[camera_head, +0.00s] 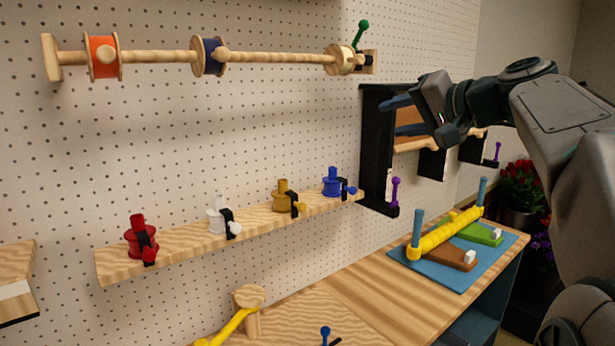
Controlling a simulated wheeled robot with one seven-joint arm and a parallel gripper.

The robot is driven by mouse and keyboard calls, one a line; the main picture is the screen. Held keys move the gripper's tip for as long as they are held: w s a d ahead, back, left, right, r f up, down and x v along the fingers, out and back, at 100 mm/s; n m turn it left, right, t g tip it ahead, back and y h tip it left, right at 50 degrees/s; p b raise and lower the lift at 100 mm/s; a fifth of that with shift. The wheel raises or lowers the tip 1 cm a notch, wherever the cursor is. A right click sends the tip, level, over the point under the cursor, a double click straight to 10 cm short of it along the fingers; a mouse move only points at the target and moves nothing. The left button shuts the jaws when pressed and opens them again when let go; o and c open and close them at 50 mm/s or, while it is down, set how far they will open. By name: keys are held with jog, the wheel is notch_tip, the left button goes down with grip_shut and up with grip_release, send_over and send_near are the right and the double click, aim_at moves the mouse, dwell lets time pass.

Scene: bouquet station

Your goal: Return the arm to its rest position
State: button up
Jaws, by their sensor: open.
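My gripper (394,115) is in the upper right of the head view, at the end of my raised arm. Its two blue fingertips point left and stand apart, with nothing seen between them. It is in front of a black wall frame (374,150) with wooden rolls or boards behind it. I cannot tell how near the fingers are to that frame. My arm comes in from the right edge.
A wooden shelf (181,247) on the pegboard holds red, white, brown and blue spool-like pieces. A wooden rod (270,58) with spools runs above. Below, a bench (372,298) bears a blue mat (443,276) with a yellow roller (447,232). Red flowers (521,185) stand at right.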

jog(key=s+a+f+n+g+h, duration=0.1)
jog(key=s+f+g+h, duration=0.1)
jog(key=s+f, duration=0.6)
jog(key=s+a+f+n+g+h, duration=0.1)
jog(key=s+f, duration=0.7)
jog(key=f, duration=1)
jog(key=s+a+f+n+g+h, duration=0.1)
jog(key=s+f+n+g+h, duration=0.1)
jog(key=s+f+g+h, duration=0.3)
jog(key=s+f+g, duration=0.1)
jog(key=s+f, duration=0.3)
jog(key=f, duration=0.4)
jog(key=shift+a, duration=0.15)
